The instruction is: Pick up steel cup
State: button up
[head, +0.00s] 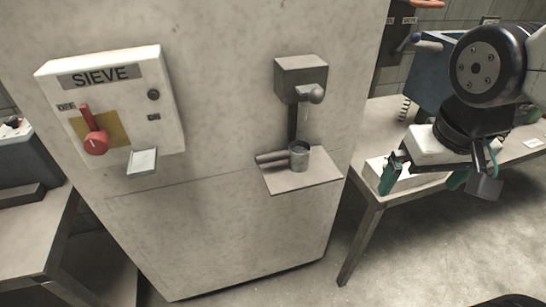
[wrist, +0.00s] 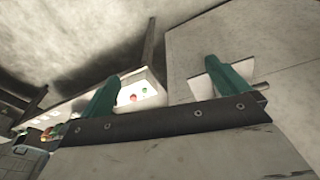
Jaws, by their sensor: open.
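The steel cup (head: 299,156) stands upright on a small shelf (head: 302,178) that juts from the front of the large pale cabinet in the head view. My gripper (head: 425,179) is at the right, over the side table, well apart from the cup. Its green fingers are spread and hold nothing. The open fingers also show in the wrist view (wrist: 162,80). I cannot make out the cup in the wrist view.
A dark grey block with a round knob (head: 302,79) sits on the cabinet above the cup. A SIEVE switch box (head: 112,100) with a red lever is at the left. The side table (head: 368,192) stands right of the cabinet. A panel with red and green buttons (wrist: 143,90) shows in the wrist view.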

jog(key=w+a+f+n+t, duration=0.1)
jog(key=w+a+f, duration=0.3)
jog(key=w+a, duration=0.25)
jog(key=n+t+y, duration=0.1)
jog(key=n+y, duration=0.1)
send_near(275, 155)
jog(key=x, duration=0.5)
jog(key=shift+f, duration=0.4)
jog(key=x, duration=0.5)
jog(key=shift+w, duration=0.15)
jog(key=c, duration=1.1)
jog(key=shift+r, duration=0.15)
